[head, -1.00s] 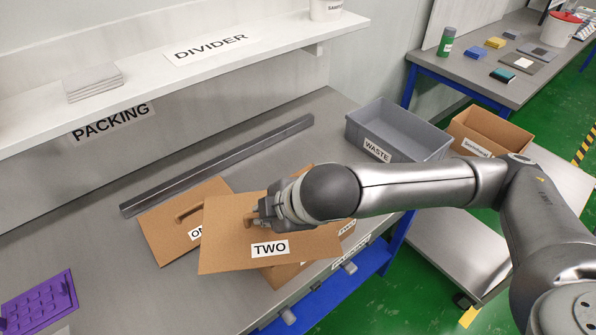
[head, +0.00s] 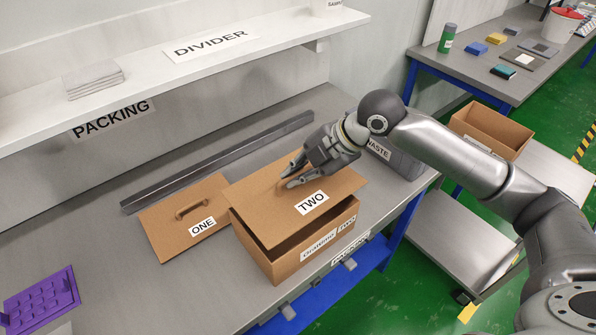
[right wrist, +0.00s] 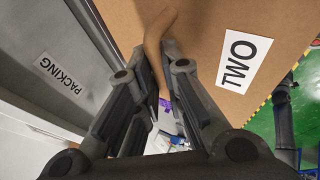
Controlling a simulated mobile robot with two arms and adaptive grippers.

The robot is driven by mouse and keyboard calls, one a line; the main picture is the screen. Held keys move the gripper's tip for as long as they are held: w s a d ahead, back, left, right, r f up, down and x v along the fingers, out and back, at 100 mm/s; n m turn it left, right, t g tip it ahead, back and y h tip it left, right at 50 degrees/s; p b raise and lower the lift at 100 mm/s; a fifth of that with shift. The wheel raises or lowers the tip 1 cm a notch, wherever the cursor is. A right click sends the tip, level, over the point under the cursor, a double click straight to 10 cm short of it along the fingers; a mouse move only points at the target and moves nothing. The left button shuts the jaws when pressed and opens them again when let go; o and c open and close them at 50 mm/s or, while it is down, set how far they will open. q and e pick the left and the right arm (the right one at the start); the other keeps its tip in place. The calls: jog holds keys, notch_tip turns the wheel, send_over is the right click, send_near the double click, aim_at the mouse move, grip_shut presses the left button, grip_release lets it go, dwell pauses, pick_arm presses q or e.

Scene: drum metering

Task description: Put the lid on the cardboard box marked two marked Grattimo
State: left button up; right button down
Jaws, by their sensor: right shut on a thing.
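The brown cardboard lid marked TWO (head: 268,212) is over the cardboard box (head: 285,267), whose front labels read what looks like Grattimo and TWO. The lid is tilted and turned a little against the box. A dark gap shows between its front edge and the box rim; whether its far edge touches is hidden. My right gripper (head: 287,176) is shut on the lid's handle, which shows between the fingers in the right wrist view (right wrist: 154,50). My left gripper is not in view.
A lid marked ONE (head: 165,232) lies flat left of the box. A long grey bar (head: 220,163) lies behind. The grey WASTE bin (head: 405,165) is at the right, partly behind my right arm. A purple tray (head: 40,300) is at the front left.

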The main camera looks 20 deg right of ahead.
aim_at(301, 186)
jog(key=shift+f+b, duration=2.1)
jog(key=shift+f, duration=0.55)
jog(key=shift+w+r+p, duration=0.1)
jog(key=shift+p, duration=0.8)
jog(key=shift+f, duration=0.4)
jog(key=shift+f+p, duration=0.2)
jog(key=shift+p, duration=0.15)
dwell(0.4)
jog(key=c, duration=1.5)
grip_release()
jog(key=shift+o, duration=0.3)
